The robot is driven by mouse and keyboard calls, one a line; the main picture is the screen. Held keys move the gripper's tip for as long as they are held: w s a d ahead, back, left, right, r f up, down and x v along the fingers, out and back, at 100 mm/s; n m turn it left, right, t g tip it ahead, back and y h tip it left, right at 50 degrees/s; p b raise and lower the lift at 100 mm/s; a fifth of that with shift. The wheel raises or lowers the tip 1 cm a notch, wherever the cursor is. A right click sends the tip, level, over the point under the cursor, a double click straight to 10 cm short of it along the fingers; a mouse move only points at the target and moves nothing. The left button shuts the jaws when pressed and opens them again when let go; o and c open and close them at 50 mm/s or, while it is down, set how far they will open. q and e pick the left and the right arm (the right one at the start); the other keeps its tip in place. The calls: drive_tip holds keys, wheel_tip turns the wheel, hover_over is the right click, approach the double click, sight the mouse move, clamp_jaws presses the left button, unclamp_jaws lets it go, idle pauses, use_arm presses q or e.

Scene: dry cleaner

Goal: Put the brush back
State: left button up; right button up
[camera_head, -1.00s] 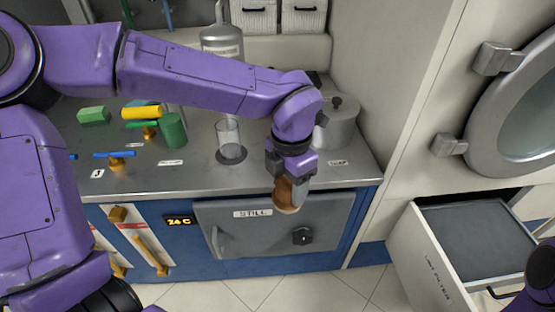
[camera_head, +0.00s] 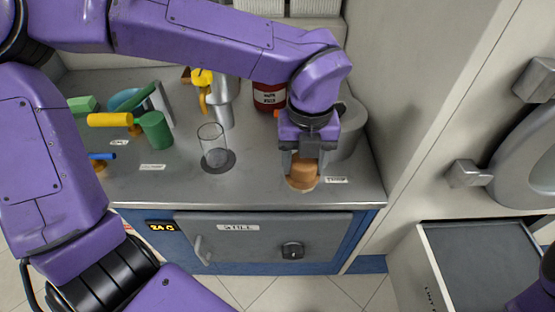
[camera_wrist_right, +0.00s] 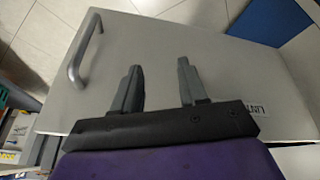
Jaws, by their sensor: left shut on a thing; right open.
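My left gripper (camera_head: 303,160) is shut on the brush, a rounded orange-brown piece (camera_head: 302,172) with a paler lower edge. It is at the front right of the grey counter, beside a small white label (camera_head: 335,180). I cannot tell whether the brush touches the counter; the fingers hide its sides. My right gripper (camera_wrist_right: 158,85) is open and empty in the right wrist view, in front of a pale drawer front with a metal handle. In the head view only a purple part of my right arm shows at the lower right edge.
A clear glass (camera_head: 212,147) stands on a dark disc left of the brush. A grey lidded pot (camera_head: 350,128) is behind my left gripper, with a red container (camera_head: 268,97) nearby. A green cup (camera_head: 156,130) stands farther left. The open filter drawer (camera_head: 425,262) juts out at right.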

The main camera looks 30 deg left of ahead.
use_arm(q)
drive_tip(key=w+a+f, duration=0.1)
drive_tip(key=a, duration=0.1)
drive_tip(key=w+a+f+p, duration=0.1)
drive_tip(key=a, duration=0.2)
drive_tip(key=w+a+f+p, duration=0.1)
drive_tip(key=a, duration=0.2)
drive_tip(key=shift+w+f, duration=0.1)
drive_tip(key=shift+f, duration=0.05)
drive_tip(key=a+f, duration=0.1)
drive_tip(key=f, duration=0.1)
drive_tip(key=w+a+f, duration=0.2)
drive_tip(key=a+f, duration=0.1)
drive_tip(key=shift+f+p, duration=0.3)
drive_tip(key=shift+f, duration=0.05)
drive_tip(key=f, duration=0.3)
drive_tip(key=shift+w+a, duration=0.1)
drive_tip(key=shift+a, duration=0.15)
drive_tip(key=shift+w+f, duration=0.1)
drive_tip(key=shift+f, duration=0.35)
